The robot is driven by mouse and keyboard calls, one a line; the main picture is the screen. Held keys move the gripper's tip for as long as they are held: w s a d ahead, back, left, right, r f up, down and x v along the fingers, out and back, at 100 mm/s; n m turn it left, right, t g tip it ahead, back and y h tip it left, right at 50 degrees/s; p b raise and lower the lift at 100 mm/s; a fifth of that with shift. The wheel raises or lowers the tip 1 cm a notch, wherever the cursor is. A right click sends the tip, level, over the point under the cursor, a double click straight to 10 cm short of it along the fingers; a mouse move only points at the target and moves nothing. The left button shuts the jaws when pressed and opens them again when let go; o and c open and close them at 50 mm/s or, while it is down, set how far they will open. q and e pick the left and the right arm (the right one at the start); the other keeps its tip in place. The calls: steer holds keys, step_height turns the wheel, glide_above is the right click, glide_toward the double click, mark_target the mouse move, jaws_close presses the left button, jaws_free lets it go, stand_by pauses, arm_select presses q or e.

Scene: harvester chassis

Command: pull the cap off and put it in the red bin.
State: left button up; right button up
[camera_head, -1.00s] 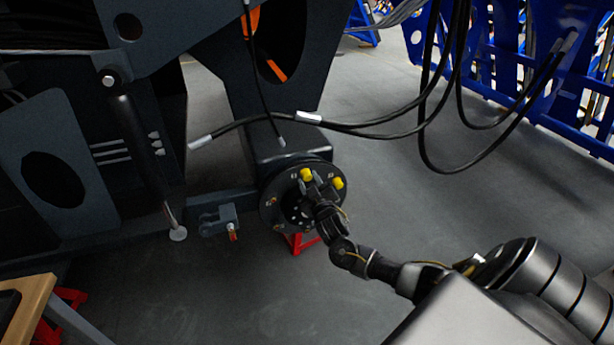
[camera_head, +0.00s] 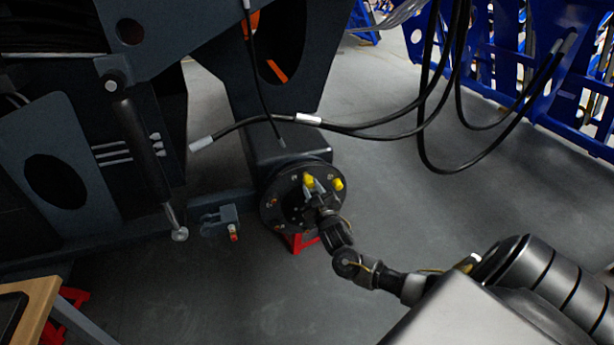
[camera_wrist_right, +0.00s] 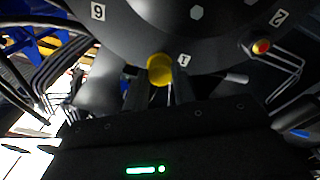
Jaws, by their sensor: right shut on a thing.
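The dark round hub plate (camera_head: 279,217) has numbered positions and faces me in the head view. A yellow cap (camera_head: 309,182) is at its upper part, and my right gripper (camera_head: 314,190) is shut on it. In the right wrist view this cap (camera_wrist_right: 160,68) sits between the fingertips (camera_wrist_right: 156,84), beside the label 1. Whether it still touches the plate I cannot tell. A second yellow cap (camera_head: 338,184) is to its right, apart from the gripper. No red bin can be clearly made out. My left gripper is out of view.
Black hoses (camera_head: 375,133) hang above and right of the hub. A red stand (camera_head: 299,243) is under the hub. Dark chassis panels (camera_head: 60,180) fill the left. A wooden-topped table (camera_head: 35,293) and red parts (camera_head: 68,318) are lower left. Grey floor (camera_head: 440,220) is open at right.

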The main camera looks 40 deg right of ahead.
steer(key=shift+p+v, duration=0.65)
steer(key=shift+v, duration=0.55)
